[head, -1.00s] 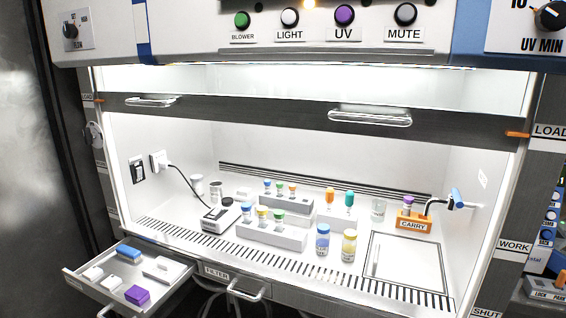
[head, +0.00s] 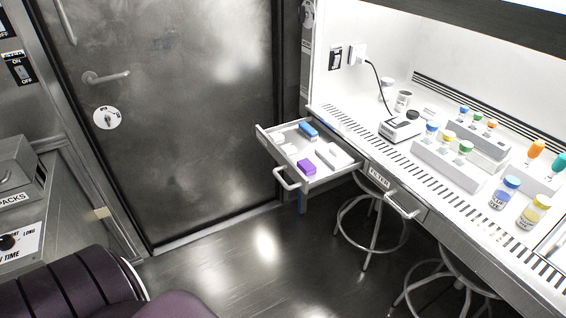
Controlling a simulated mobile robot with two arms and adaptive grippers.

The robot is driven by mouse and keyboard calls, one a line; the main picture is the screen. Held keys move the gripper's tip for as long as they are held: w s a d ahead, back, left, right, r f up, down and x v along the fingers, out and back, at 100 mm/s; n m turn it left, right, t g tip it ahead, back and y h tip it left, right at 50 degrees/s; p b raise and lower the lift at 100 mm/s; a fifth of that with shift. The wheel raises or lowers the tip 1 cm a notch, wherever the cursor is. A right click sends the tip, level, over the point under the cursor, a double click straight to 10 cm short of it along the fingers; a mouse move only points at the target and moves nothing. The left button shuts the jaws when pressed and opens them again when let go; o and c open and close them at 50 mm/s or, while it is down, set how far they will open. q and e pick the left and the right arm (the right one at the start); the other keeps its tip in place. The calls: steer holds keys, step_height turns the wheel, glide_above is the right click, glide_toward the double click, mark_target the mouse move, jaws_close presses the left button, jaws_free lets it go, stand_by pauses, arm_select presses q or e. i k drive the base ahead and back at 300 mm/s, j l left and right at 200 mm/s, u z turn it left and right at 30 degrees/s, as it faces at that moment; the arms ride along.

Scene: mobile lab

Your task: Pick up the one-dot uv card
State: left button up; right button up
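I cannot make out a one-dot UV card in the head view; no dots are readable at this size. An open drawer (head: 318,183) sticks out at the left end of the cabinet. In it lie a blue block (head: 309,130), a purple block (head: 306,167), and several small white pieces, among them a flat white one (head: 333,155). Any of these could carry markings too small to see. Neither of my grippers is in view.
Stools (head: 372,228) stand below. A metal door (head: 170,110) is behind clear floor (head: 250,255). A bench stands at left.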

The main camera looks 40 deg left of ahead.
mark_target(277, 136)
steer(key=u, duration=1.25)
steer(key=i+l+u, duration=0.1)
steer(key=l+u, duration=0.2)
steer(key=l, duration=0.15)
